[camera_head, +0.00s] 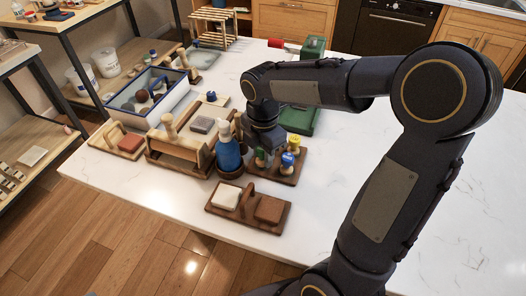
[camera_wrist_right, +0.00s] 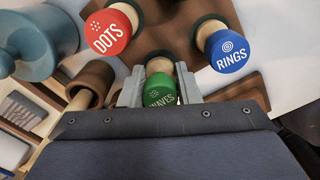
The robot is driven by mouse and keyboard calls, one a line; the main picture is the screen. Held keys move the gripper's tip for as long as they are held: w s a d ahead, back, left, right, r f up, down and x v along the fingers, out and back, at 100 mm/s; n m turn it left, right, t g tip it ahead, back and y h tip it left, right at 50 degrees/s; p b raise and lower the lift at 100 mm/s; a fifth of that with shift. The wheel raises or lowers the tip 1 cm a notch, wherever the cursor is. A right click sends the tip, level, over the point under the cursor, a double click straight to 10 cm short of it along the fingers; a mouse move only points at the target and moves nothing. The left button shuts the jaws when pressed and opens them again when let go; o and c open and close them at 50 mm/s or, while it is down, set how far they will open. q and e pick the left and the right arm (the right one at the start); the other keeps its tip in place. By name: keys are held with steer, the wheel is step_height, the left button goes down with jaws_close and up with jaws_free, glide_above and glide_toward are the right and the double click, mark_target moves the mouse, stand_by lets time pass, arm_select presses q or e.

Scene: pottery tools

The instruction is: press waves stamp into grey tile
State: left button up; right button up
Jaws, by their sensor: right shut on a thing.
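The green waves stamp (camera_wrist_right: 158,92) stands at the wooden stamp rack (camera_wrist_right: 170,30). My right gripper (camera_wrist_right: 160,88) is shut on it, one finger on each side, pointing down. In the head view the green stamp (camera_head: 260,158) shows just below my right gripper (camera_head: 262,148). I cannot tell whether its base is clear of the rack. The grey tile (camera_head: 202,124) lies on a wooden stand to the left of my right gripper. My left gripper is not in view.
The red dots stamp (camera_wrist_right: 108,32) and blue rings stamp (camera_wrist_right: 228,52) stand close by. A yellow-topped stamp (camera_head: 294,143) is also on the rack. A blue bottle (camera_head: 229,152) stands between rack and stand. A wooden carrier with a white tile (camera_head: 226,197) and a brown tile (camera_head: 268,209) lies in front.

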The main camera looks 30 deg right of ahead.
steer(key=shift+f, duration=0.3)
stand_by(0.5)
steer(key=o, duration=1)
steer(key=shift+o, duration=0.2)
step_height(320, 180, up, 8)
steer(key=shift+f, duration=0.1)
steer(key=shift+s, duration=0.1)
